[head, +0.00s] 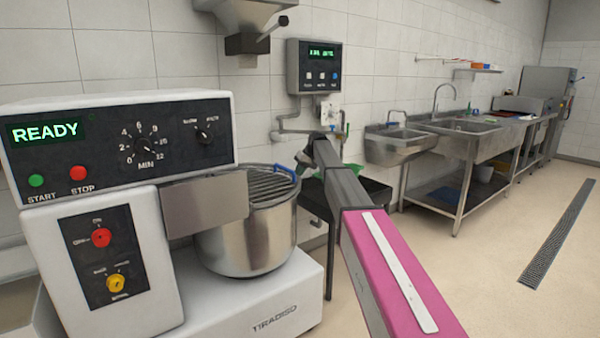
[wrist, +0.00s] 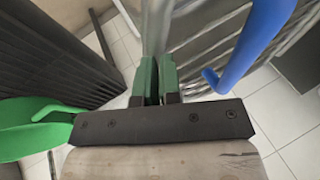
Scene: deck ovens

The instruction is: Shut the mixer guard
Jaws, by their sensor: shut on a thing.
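The mixer guard (head: 268,188), a grille of dark bars with a blue handle (head: 285,171), lies across the top of the steel mixer bowl (head: 250,238). In the wrist view the guard's bars show at upper right, and the blue handle (wrist: 250,50) is right of my fingers and apart from them. My gripper (wrist: 156,80), with green fingertips, is shut on a narrow grey metal rim (wrist: 157,28) beside the grille. I cannot tell whether this rim belongs to the guard or the bowl. In the head view my gripper is at the bowl's right side, partly hidden by my arm.
The mixer's control panel (head: 120,140) reads READY, at left. A dark table (head: 372,193) stands close behind my arm. A green object (wrist: 35,125) is near my gripper at left in the wrist view. Sinks (head: 470,126) line the wall; the floor at right is clear.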

